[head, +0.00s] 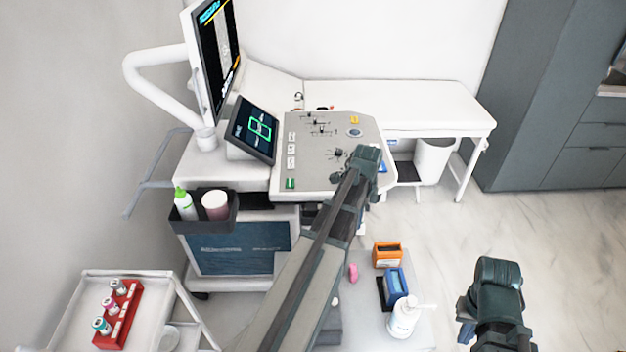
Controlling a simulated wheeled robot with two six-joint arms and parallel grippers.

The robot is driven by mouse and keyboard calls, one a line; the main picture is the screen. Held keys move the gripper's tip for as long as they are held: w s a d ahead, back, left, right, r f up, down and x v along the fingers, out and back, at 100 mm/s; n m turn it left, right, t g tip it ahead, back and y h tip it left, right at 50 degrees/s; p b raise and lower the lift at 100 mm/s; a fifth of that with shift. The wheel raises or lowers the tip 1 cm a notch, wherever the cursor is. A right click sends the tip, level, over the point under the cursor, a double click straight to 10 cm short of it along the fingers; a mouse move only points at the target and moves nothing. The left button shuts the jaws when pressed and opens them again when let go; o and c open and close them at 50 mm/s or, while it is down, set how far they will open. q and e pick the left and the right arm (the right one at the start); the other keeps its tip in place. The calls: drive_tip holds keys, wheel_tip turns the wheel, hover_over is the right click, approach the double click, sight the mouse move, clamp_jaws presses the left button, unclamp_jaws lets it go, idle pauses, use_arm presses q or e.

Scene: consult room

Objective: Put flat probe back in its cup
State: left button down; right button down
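I cannot make out the flat probe or its cup for certain. The ultrasound machine's grey control panel (315,170) is in the middle of the head view, below the monitor (215,60). My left arm reaches up across the picture, and its end, with the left gripper (345,172), is over the panel's right part. Its fingers are too small and too hidden by the arm to read. My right gripper (466,318) is at the lower right, over the floor beside the side table. Its fingers are mostly hidden by its own wrist, and I see nothing clearly held.
A side table (375,325) bears an orange box (387,255), a blue box (397,287), a pink item (353,272) and a pump bottle (403,318). A black bin (232,215) holds a bottle and pink cup. A trolley (155,300) carries a red rack (118,315). Floor at right is clear.

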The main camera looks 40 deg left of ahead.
use_arm(q)
drive_tip(key=a+r+n+p, duration=0.2)
drive_tip(key=a+r, duration=0.1)
drive_tip(key=a, duration=1.4)
drive_tip(key=shift+n, duration=0.4)
drive_tip(key=shift+f, duration=0.1)
wheel_tip(320, 180, down, 9)
drive_tip(key=b, duration=0.8)
drive_tip(key=shift+b, duration=0.35)
drive_tip(key=shift+f+b, duration=0.2)
drive_tip(key=shift+b, duration=0.1)
drive_tip(key=c, duration=0.5)
unclamp_jaws()
drive_tip(key=shift+c, duration=0.2)
